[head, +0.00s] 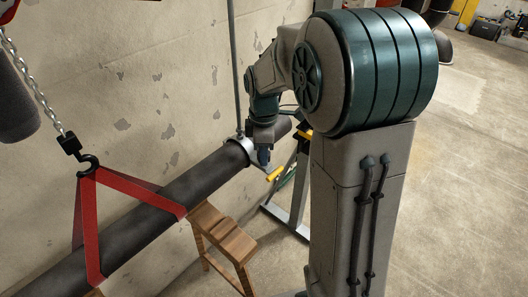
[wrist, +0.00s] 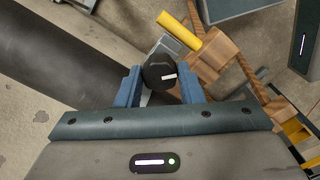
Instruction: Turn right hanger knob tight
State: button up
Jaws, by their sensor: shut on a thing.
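The right hanger (head: 236,148) is a light metal ring around the dark pipe (head: 165,205), hung from a thin rod on the wall side. The hanger knob (wrist: 160,74) is black and round with a white mark, seen end-on in the wrist view. My gripper (wrist: 159,82) has its blue fingers on both sides of the knob and is shut on it. In the head view my gripper (head: 263,156) is beside the hanger, and the knob is hidden there. The pipe (wrist: 60,60) fills the left of the wrist view.
A yellow handle (head: 274,174) sticks out just below my gripper. A wooden stool (head: 222,235) and a grey stand (head: 298,190) are close by. A red sling (head: 92,235) on a hook and chain is around the pipe at left. Open floor lies to the right.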

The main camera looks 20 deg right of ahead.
jog(key=m+b, duration=0.1)
jog(key=m, duration=1)
jog(key=shift+b, duration=0.3)
jog(key=m, duration=0.3)
jog(key=shift+w+r+m, duration=0.1)
jog(key=shift+m, duration=0.2)
jog(key=m, duration=1.2)
jog(key=shift+m, duration=0.4)
jog(key=o, duration=0.7)
